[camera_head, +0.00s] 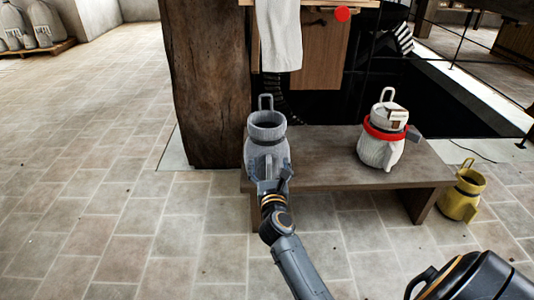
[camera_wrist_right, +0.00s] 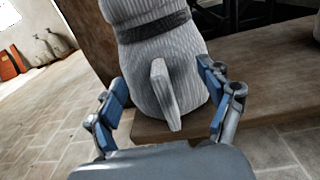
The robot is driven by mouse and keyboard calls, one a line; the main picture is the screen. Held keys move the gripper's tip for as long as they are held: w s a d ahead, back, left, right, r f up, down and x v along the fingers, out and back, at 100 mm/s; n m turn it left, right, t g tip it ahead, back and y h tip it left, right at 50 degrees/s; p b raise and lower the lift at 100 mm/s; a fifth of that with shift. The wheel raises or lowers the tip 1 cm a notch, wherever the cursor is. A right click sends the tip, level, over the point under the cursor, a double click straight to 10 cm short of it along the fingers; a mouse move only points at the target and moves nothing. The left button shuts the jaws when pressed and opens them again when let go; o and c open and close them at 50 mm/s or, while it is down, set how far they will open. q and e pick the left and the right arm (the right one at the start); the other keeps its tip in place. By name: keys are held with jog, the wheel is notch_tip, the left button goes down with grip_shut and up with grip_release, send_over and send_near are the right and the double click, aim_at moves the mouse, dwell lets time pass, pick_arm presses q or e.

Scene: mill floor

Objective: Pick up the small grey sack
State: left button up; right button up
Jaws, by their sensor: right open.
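The small grey sack (camera_head: 266,153) stands upright at the left end of the low wooden bench (camera_head: 330,172), with an open round mouth and a loop on top. In the right wrist view the ribbed grey sack (camera_wrist_right: 140,60) has a dark band and a flat tab (camera_wrist_right: 160,92) sticking out towards me. My right gripper (camera_head: 272,182) is at the near side of the sack. In the wrist view its blue-padded fingers (camera_wrist_right: 162,84) are spread, one on each side of the tab. I cannot tell whether they touch the sack. My left gripper is not in view.
A white sack with a red band (camera_head: 382,145) stands further right on the bench. A yellow sack (camera_head: 462,193) is on the floor at the bench's right end. A thick wooden post (camera_head: 208,80) rises behind the bench's left end.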

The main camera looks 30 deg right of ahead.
jog(key=x, duration=0.2)
jog(key=shift+w+d+f, duration=0.1)
jog(key=shift+w+d, duration=0.05)
jog(key=shift+w, duration=0.1)
grip_shut()
